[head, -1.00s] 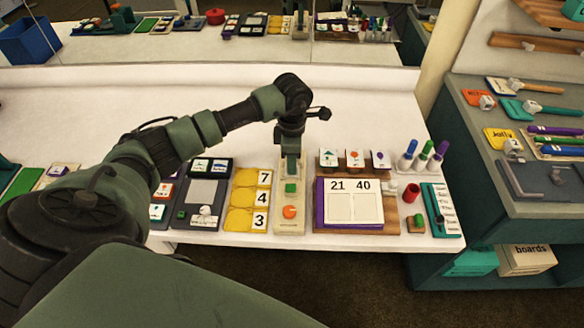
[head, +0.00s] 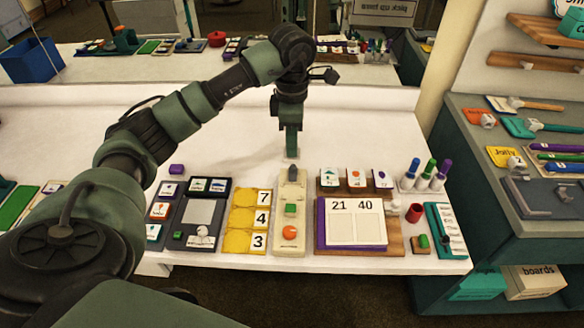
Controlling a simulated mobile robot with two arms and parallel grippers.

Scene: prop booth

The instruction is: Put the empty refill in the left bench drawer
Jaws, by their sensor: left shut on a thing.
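My left gripper (head: 291,148) points down above the white bench, just behind the far end of a beige device (head: 290,235). It is shut on a small pale piece, apparently the empty refill (head: 292,154); the fingers hide most of it. The beige device has a green square, an orange round part and a dark grey piece at its far end. The left bench drawer cannot be made out. My right gripper is not in view.
Yellow number trays (head: 248,218) and a dark panel (head: 198,212) lie left of the device; a purple-edged board (head: 352,222) lies right. Pens (head: 427,172) stand further right. The bench's back is clear.

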